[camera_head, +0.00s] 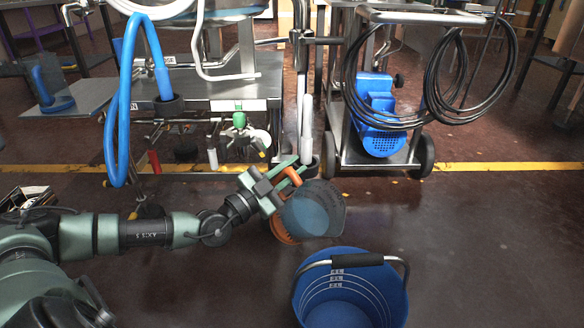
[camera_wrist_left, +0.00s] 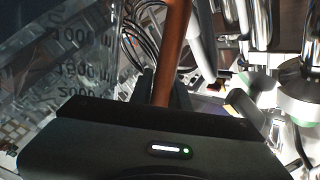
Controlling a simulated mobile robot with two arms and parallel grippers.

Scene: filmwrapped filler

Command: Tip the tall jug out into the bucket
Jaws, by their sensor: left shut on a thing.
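The tall jug (camera_head: 318,212) is clear with a grey-blue tint and hangs in the air, tilted. Its orange handle (camera_head: 292,176) is between the fingers of my left gripper (camera_head: 285,183), which is shut on it. An orange ribbed part (camera_head: 283,230) shows at the jug's lower left; I cannot tell if it belongs to the jug. The left wrist view shows the orange handle (camera_wrist_left: 173,50) and the jug's wall with printed volume marks (camera_wrist_left: 85,65). The blue bucket (camera_head: 350,300) stands upright on the floor, below and right of the jug in the head view. My right gripper is not in view.
The bucket's wire handle has a black grip (camera_head: 357,260) across its back rim. A metal bench (camera_head: 235,85) with a blue hose (camera_head: 125,90) stands behind the jug. A wheeled cart (camera_head: 375,150) stands behind the bucket. The floor right of the bucket is clear.

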